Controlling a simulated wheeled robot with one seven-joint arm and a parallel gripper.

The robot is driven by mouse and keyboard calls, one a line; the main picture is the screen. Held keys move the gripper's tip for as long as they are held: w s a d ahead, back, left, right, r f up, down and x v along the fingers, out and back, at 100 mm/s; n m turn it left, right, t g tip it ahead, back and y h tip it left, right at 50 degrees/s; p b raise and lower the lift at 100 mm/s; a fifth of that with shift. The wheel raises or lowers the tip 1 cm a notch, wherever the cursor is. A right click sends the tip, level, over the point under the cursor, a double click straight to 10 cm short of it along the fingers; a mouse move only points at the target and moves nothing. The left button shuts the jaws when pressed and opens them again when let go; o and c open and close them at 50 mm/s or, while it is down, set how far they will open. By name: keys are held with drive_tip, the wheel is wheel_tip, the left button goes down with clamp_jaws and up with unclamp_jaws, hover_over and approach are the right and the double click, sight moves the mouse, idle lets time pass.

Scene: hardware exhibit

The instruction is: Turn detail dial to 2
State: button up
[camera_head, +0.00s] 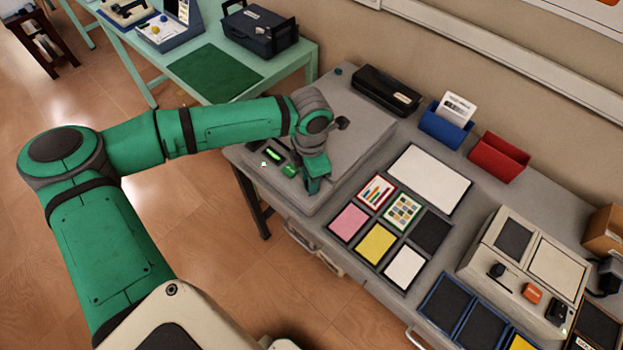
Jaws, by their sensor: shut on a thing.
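A large grey machine (368,128) sits at the left end of the grey bench. Its front left edge carries a small panel with a lit green display (274,155) and a green part (290,171). My gripper (312,190) points down at the machine's front edge, just right of these parts. It is shut on what appears to be the detail dial, which the fingers and wrist hide. The dial's number and pointer cannot be read from here.
Right of the machine lie a white panel (430,178) and several coloured tiles. A black case (386,91), a blue holder (444,128) and a red holder (497,157) stand along the wall. A beige device (520,270) stands at the right. Open floor lies left of the bench.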

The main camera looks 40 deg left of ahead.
drive_tip(key=shift+s, duration=0.15)
idle(0.3)
drive_tip(key=o, duration=1.1)
drive_tip(key=shift+c, duration=0.2)
drive_tip(key=shift+r, duration=0.25)
wheel_tip(320, 180, up, 10)
drive_tip(key=shift+r, duration=0.15)
